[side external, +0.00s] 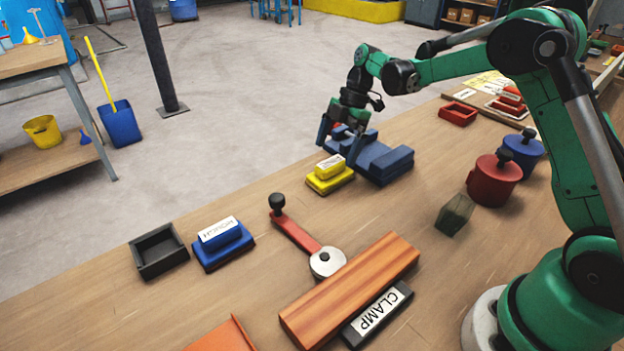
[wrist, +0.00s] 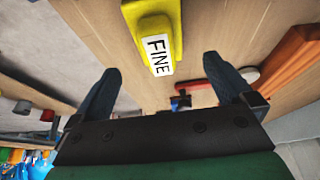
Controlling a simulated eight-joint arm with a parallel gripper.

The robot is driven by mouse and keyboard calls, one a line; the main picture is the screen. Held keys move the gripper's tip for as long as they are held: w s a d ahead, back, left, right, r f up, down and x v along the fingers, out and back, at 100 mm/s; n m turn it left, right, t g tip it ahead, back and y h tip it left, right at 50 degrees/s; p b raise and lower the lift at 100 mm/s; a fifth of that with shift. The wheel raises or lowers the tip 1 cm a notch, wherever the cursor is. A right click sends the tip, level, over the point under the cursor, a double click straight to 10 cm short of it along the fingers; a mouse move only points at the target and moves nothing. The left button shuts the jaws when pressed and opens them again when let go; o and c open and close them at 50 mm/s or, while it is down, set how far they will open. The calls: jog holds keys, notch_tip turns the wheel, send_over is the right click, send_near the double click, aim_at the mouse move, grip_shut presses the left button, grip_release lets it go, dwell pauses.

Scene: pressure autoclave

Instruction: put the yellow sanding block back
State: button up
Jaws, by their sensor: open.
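The yellow sanding block (side external: 330,178), labelled FINE, sits flat on the wooden bench near its far edge. It also shows at the top of the wrist view (wrist: 172,30), just beyond the fingertips. My gripper (side external: 339,142) is open and empty, fingers pointing down, above and close behind the block. In the wrist view the two dark fingers (wrist: 161,68) stand wide apart, with the block's label between and ahead of them. A blue sanding block (side external: 224,246) with a label sits to the left, beside an empty black tray (side external: 158,251).
Slate-blue stepped blocks (side external: 382,160) stand right next to my gripper. A red-handled clamp (side external: 300,235) and an orange-brown board (side external: 350,290) lie nearer. A red tray (side external: 458,114), a red pot (side external: 494,181) and a blue pot (side external: 523,151) are to the right.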

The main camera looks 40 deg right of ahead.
jog(key=v, duration=0.6)
jog(key=s+a+r+m+t+h, duration=0.2)
jog(key=s+a+r+m+t, duration=0.1)
jog(key=s+a+r+m, duration=0.4)
jog(key=s+f+m+t+h, duration=0.2)
jog(key=s+f+m+t, duration=0.2)
jog(key=s+m, duration=0.4)
jog(key=shift+s+a+f+m, duration=0.15)
jog(key=shift+a+f+m, duration=0.25)
jog(key=shift+m, duration=1.1)
